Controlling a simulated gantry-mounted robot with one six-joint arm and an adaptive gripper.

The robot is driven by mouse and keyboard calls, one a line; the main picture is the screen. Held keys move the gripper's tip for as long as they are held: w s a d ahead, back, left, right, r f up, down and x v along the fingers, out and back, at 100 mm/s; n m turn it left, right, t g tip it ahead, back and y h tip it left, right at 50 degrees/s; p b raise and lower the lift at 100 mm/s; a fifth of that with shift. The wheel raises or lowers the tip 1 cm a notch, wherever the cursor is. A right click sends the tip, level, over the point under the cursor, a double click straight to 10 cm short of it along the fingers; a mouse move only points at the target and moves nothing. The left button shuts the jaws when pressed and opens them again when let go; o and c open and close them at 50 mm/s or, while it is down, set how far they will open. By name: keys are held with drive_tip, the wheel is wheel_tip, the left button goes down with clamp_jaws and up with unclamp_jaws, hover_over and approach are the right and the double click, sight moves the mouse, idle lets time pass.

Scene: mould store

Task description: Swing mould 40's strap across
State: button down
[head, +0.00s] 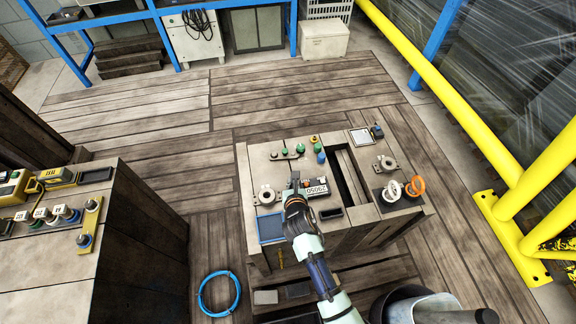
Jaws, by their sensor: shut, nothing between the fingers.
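The central pale-topped block (262,160) has a dark slot running lengthwise on its right side. A white label plate (317,186) with dark characters lies on its top, too small to read surely. My gripper (295,183) is shut and empty, just over or at the plate's left end. Whether it touches anything there is unclear. My arm comes from the lower right and hides part of the block's front edge. I cannot pick out a strap marked 40 for certain, and the gripper hides what lies directly beneath it.
Round grey fittings (267,195) and green knobs (300,148) stand on the block, with white and orange rings (416,186) at right. A blue hose coil (219,293) lies on the floor. Another block (60,265) stands left; yellow rails (450,90) stand right.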

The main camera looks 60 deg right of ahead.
sight(288, 158)
drive_tip(key=b+x, duration=0.4)
drive_tip(key=x, duration=0.4)
drive_tip(key=shift+s+f+b, duration=0.1)
drive_tip(key=shift+f+b, duration=0.15)
drive_tip(key=shift+b, duration=0.1)
drive_tip(key=w+d+b, duration=0.2)
drive_tip(key=d, duration=0.1)
drive_tip(key=shift+d+r, duration=0.15)
drive_tip(key=shift+r, duration=0.2)
drive_tip(key=shift+w+d, duration=0.1)
drive_tip(key=shift+w, duration=0.05)
